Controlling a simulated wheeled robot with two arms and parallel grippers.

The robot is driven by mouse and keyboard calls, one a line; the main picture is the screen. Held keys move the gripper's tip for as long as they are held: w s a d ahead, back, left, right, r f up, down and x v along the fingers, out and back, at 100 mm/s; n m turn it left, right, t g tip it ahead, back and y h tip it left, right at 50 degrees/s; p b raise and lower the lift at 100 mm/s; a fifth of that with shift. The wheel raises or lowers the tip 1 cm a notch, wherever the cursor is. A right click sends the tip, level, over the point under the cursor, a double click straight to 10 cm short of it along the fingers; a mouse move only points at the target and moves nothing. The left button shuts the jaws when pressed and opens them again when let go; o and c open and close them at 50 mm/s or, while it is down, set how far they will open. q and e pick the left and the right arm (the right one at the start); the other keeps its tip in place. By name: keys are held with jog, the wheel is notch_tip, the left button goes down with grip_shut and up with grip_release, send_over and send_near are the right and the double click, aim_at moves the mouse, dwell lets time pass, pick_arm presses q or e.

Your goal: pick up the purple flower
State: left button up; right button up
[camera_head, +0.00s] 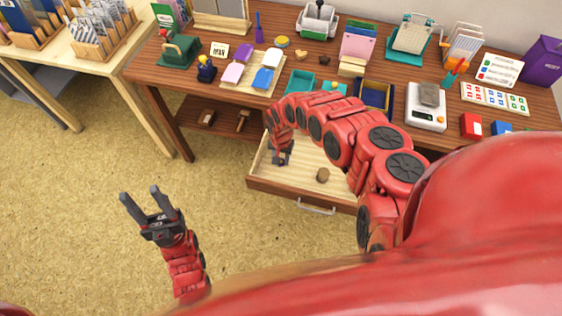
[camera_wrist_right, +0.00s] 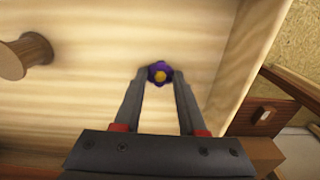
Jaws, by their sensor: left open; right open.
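The purple flower (camera_wrist_right: 158,74) is small, with purple petals and a yellow centre. In the right wrist view it lies on the pale wooden floor of the open drawer (camera_head: 341,192), between and just past the fingertips of my right gripper (camera_wrist_right: 156,77). That gripper is open; I cannot tell whether it touches the flower. In the head view my right gripper (camera_head: 281,160) reaches down into the left part of the drawer, and the flower is hidden there. My left gripper (camera_head: 149,199) is open and empty over the bare floor, left of the drawer.
A brown wooden knob-like piece (camera_head: 323,175) stands in the drawer, and it also shows in the right wrist view (camera_wrist_right: 28,56). The drawer walls surround my right gripper. The table (camera_head: 222,103) above carries inkpads, a scale and several other items. The floor at left is clear.

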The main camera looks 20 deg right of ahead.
grip_shut()
